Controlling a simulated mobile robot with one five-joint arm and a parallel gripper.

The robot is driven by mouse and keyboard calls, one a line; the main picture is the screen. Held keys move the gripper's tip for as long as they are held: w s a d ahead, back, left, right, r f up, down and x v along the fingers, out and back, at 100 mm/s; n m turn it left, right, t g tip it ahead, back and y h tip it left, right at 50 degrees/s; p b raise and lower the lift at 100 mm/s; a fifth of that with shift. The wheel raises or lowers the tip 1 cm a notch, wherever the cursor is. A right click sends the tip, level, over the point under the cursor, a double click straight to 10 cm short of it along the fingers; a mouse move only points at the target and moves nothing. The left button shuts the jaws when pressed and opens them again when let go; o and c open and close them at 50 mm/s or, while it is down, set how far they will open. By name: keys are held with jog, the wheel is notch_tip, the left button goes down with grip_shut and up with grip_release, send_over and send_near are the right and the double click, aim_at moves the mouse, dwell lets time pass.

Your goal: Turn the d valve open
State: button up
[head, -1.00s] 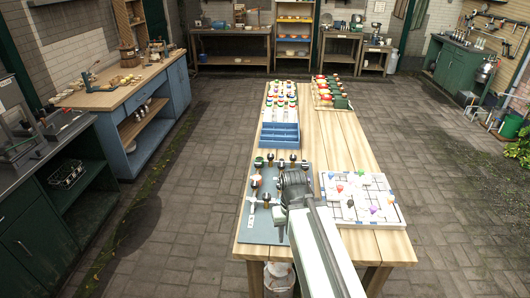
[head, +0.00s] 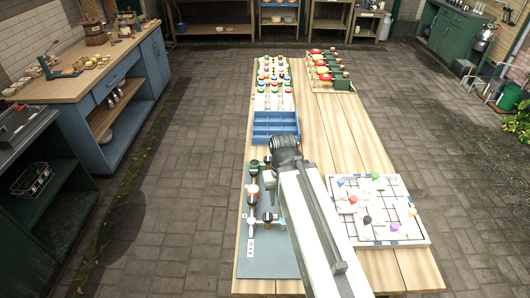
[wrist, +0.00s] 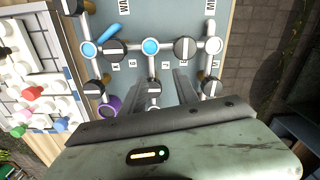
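The valve board (head: 254,262) is a grey-blue panel on the wooden table, with white pipes and several black-and-white valves. In the wrist view the panel (wrist: 171,15) shows blue-capped joints, a blue lever (wrist: 110,33) and a purple ring-shaped handle (wrist: 108,106). Small letter tags sit beside the valves, too small to read, so I cannot tell which valve is d. My gripper (wrist: 158,80) is open, its two dark fingers apart, with a black-and-white valve (wrist: 153,88) showing between them. Contact cannot be judged. In the head view my arm hides part of the board.
A white grid board (head: 375,232) with coloured knobs lies right of the valve board. A blue tray (head: 275,128) and several bottles stand behind it, with red-and-green items (head: 328,68) at the far right. Bare table planks (head: 335,135) lie between.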

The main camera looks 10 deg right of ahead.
jog(key=o, duration=0.4)
jog(key=shift+w, duration=0.3)
jog(key=shift+o, duration=0.2)
notch_tip(320, 180, up, 4)
jog(key=m+p, duration=0.4)
jog(key=m, duration=0.7)
send_over(268, 158)
notch_tip(268, 158, down, 8)
jog(key=b, duration=0.8)
jog(key=shift+r, duration=0.1)
grip_shut()
